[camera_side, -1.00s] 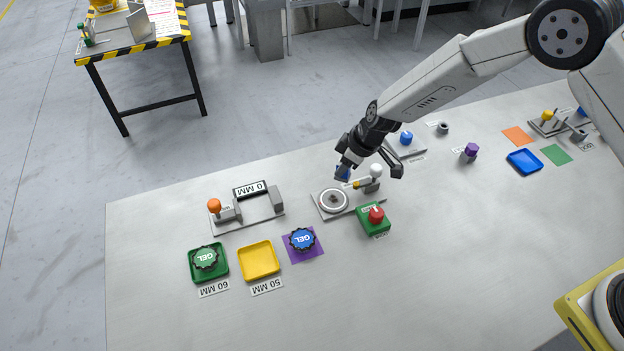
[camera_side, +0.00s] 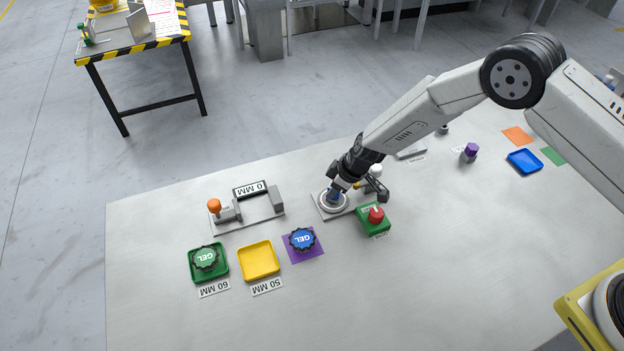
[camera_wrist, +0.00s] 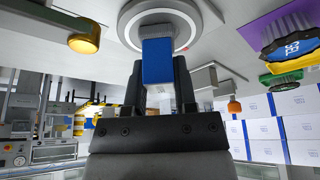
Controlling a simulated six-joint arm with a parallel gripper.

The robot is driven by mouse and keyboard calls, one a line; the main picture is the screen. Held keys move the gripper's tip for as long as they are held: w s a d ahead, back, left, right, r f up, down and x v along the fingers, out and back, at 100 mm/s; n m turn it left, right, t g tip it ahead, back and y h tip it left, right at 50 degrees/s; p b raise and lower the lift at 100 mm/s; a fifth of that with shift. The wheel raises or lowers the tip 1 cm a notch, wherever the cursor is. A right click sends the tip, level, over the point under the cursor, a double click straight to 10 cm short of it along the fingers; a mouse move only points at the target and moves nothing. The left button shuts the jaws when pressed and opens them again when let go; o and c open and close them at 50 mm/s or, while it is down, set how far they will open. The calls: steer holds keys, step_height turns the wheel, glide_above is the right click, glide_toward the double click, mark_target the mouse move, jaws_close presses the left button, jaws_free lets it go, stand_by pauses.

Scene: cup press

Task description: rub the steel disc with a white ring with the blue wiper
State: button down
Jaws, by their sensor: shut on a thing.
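The steel disc with a white ring (camera_side: 323,205) lies flat on a grey plate, and it fills the top middle of the wrist view (camera_wrist: 131,26). My gripper (camera_side: 339,188) is shut on the blue wiper (camera_wrist: 157,63), with one dark finger on each side of it. In the side view the blue wiper (camera_side: 334,195) points down over the disc, inside its ring. It looks to touch the disc, but the contact itself is hard to see. My gripper covers part of the plate.
A green box with a red knob (camera_side: 376,215) stands just right of the disc. A yellow-tipped part (camera_wrist: 84,44) sits beside the disc. A blue gel lid (camera_side: 302,239), a yellow tray (camera_side: 259,260) and a green tray (camera_side: 193,275) lie at front left.

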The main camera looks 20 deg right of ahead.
steer(key=shift+s+a+f, duration=0.1)
steer(key=shift+a, duration=1.05)
steer(key=shift+d, duration=2.15)
steer(key=shift+a+r, duration=0.1)
steer(key=shift+r, duration=4.1)
steer(key=shift+a, duration=0.1)
